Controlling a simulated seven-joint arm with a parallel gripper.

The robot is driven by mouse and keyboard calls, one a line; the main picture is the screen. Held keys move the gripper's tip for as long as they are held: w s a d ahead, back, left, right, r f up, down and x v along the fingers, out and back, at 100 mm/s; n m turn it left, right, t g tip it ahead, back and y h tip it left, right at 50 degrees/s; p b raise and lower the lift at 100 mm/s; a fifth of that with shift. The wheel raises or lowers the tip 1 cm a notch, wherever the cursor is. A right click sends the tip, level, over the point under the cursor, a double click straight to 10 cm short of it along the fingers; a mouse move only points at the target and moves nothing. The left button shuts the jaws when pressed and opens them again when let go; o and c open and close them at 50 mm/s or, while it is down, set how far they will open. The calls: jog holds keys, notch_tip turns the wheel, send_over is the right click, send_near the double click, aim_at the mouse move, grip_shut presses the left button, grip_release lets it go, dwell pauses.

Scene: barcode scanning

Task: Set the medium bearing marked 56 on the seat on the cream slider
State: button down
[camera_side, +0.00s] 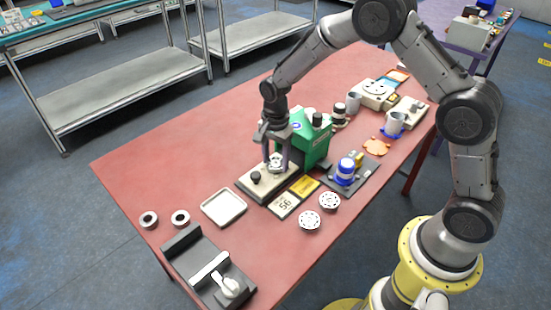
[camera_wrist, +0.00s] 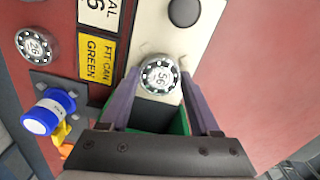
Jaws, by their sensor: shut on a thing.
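The medium bearing marked 56 (camera_wrist: 159,77) is a silver disc with a dark, dotted ring around its number. It shows face up between my fingertips in the wrist view. My gripper (camera_side: 276,160) is shut on it, and the fingers (camera_wrist: 155,92) lie on either side of its rim. In the side view the bearing (camera_side: 276,161) is over the cream slider (camera_side: 266,190), at the foot of the green press. The cream slider (camera_wrist: 151,28) also lies beneath it in the wrist view. The seat is hidden under the bearing. I cannot tell whether the bearing touches it.
A dark knob (camera_side: 256,176) stands on the slider near the bearing. The green press (camera_side: 317,143) rises close behind my gripper. Placards (camera_side: 284,204), two light bearings (camera_side: 309,221), a blue-capped container (camera_side: 346,170), a pale tray (camera_side: 223,207) and a black fixture (camera_side: 205,268) stand around on the red table.

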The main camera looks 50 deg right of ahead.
aim_at(275, 162)
jog(key=shift+f, duration=0.1)
jog(key=shift+c, duration=0.6)
grip_release()
jog(key=s+r+n+t, duration=0.1)
jog(key=s+r+n, duration=0.15)
jog(key=r, duration=0.75)
jog(key=s+r+n+t, duration=0.1)
jog(key=s+r, duration=0.3)
jog(key=r, duration=0.6)
jog(key=s+d+r+n+t, duration=0.1)
jog(key=s+n, duration=0.5)
jog(key=s, duration=0.5)
jog(key=s+d+r+n+t, duration=0.1)
jog(key=s+r+n+t, duration=0.1)
jog(key=s+n, duration=0.4)
jog(key=s, duration=0.5)
jog(key=shift+d+r+t, duration=0.25)
jog(key=shift+t, duration=0.05)
